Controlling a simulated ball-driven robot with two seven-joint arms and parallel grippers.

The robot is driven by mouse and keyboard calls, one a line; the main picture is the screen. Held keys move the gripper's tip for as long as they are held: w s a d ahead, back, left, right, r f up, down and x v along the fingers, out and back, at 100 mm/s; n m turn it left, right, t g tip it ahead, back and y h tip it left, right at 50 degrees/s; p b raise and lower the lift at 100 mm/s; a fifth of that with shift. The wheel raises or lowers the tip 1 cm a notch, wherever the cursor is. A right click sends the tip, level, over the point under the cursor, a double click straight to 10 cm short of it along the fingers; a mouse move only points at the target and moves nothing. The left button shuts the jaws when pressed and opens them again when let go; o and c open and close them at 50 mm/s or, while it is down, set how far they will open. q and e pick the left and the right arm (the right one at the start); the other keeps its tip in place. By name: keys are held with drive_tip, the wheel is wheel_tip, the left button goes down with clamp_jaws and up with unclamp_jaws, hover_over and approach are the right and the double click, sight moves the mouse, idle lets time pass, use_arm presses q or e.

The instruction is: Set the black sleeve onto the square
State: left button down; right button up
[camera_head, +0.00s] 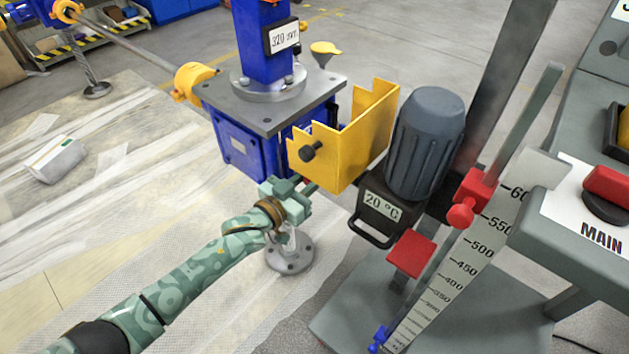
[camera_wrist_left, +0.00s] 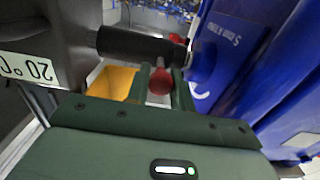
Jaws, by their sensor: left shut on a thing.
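The black sleeve (camera_wrist_left: 137,45) shows in the left wrist view as a dark cylinder lying across between the motor's gearbox (camera_wrist_left: 45,40) on the left and the blue jack housing (camera_wrist_left: 235,60) on the right. A red part (camera_wrist_left: 178,42) is at its right end. My left gripper (camera_wrist_left: 161,88) is shut on a red ball knob (camera_wrist_left: 160,80) beside the sleeve; how the knob joins the sleeve is unclear. In the head view my left gripper (camera_head: 312,187) reaches in below the yellow guard (camera_head: 345,150), which hides the sleeve. I cannot make out the square. My right gripper is out of view.
The dark motor (camera_head: 427,140) with a 20 °C label stands right of the guard. The blue jack (camera_head: 238,145) with its grey top plate is behind left. A scale (camera_head: 470,255) and red clamp blocks (camera_head: 412,253) are at the right.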

use_arm(q)
drive_tip(key=c, duration=1.3)
unclamp_jaws()
drive_tip(key=shift+o, duration=0.2)
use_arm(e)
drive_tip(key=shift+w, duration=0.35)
use_arm(q)
drive_tip(key=shift+s+a, duration=0.2)
drive_tip(key=shift+s, duration=0.1)
drive_tip(key=p+v, duration=0.6)
drive_tip(key=v, duration=0.9)
drive_tip(key=shift+s+a+p, duration=0.2)
drive_tip(key=shift+s+p, duration=0.1)
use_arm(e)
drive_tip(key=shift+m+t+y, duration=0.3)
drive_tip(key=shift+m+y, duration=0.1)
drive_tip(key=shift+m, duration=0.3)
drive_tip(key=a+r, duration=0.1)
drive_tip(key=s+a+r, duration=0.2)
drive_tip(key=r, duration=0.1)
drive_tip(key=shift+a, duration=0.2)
